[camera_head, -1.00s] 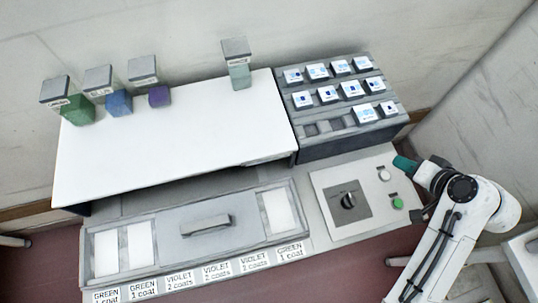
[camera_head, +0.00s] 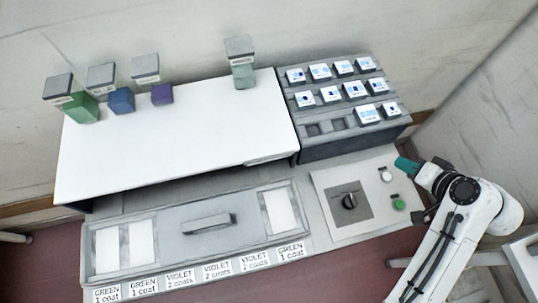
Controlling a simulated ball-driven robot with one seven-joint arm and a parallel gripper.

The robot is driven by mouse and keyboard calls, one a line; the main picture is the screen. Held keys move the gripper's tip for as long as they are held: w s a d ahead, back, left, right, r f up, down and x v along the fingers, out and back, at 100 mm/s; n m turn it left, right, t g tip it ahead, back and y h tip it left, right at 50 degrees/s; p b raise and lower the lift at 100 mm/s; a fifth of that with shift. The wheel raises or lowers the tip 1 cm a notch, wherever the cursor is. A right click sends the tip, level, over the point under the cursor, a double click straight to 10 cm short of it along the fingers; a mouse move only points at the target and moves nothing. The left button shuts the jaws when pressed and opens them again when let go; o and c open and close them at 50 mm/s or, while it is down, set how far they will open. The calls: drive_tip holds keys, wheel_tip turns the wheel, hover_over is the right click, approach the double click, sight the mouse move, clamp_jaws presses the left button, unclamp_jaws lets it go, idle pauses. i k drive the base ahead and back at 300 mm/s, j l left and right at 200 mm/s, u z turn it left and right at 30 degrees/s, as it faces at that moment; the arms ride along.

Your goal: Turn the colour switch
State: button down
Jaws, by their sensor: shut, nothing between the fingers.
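The colour switch is a black rotary knob (camera_head: 350,201) on a dark grey square plate, set in the light control panel (camera_head: 330,232) at the right of the bench. A white button (camera_head: 386,175) and a green button (camera_head: 399,204) sit to its right. My white arm comes in from the lower right.
A grey rack (camera_head: 352,143) with several labelled blocks stands behind the panel. A long grey tray (camera_head: 150,275) with a handle and coat labels lies at the front. A wall closes the right side.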

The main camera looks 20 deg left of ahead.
sight(351, 202)
drive_tip(key=u, duration=0.2)
drive_tip(key=k+j+z, duration=0.1)
drive_tip(key=z, duration=0.3)
drive_tip(key=k+j+z, duration=0.15)
drive_tip(key=z, duration=0.3)
drive_tip(key=k+z, duration=0.15)
drive_tip(key=z, duration=0.25)
